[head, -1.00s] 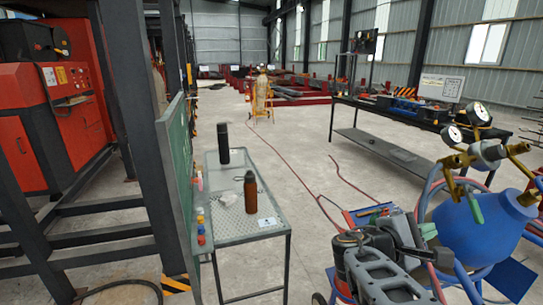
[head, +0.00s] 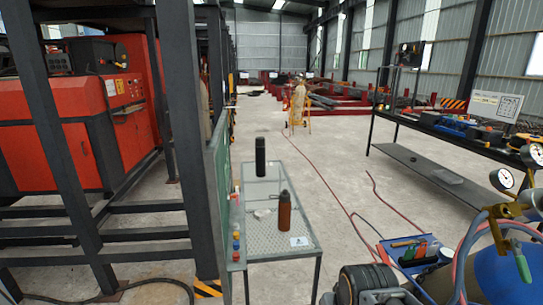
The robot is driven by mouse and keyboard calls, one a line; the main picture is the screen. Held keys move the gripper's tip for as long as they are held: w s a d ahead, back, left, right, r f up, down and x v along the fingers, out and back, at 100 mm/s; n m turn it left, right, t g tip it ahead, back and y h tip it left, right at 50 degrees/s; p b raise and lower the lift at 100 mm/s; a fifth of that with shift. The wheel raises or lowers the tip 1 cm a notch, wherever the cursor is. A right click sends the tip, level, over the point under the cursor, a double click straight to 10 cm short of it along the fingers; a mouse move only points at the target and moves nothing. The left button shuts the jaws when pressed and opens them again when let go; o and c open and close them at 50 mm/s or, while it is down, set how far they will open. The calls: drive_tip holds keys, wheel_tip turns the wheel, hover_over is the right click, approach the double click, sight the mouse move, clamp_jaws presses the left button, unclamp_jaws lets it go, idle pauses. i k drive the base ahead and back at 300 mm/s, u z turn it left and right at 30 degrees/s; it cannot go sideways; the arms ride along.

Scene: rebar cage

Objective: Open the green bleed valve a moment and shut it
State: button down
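A small green lever (head: 522,265), apparently the green bleed valve's handle, hangs below the brass fittings (head: 512,212) at the right edge of the head view. The lever points downward and slightly right. Two round white gauges sit by the brass fittings, one of them a gauge (head: 502,179) on the left. A blue rounded vessel (head: 500,275) stands below, cut off by the frame. Whether the valve is open or shut I cannot tell. Dark grey parts of my arm show at the bottom edge, left of the vessel. My gripper's fingers are not in view.
A mesh-topped table (head: 270,235) holds a black bottle (head: 260,157) and a brown bottle (head: 284,210). A blue tray (head: 415,252) with tools lies left of the vessel. Red hoses (head: 325,188) cross the floor. Dark steel posts stand at left.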

sight(524, 269)
drive_tip(key=z, duration=1.3)
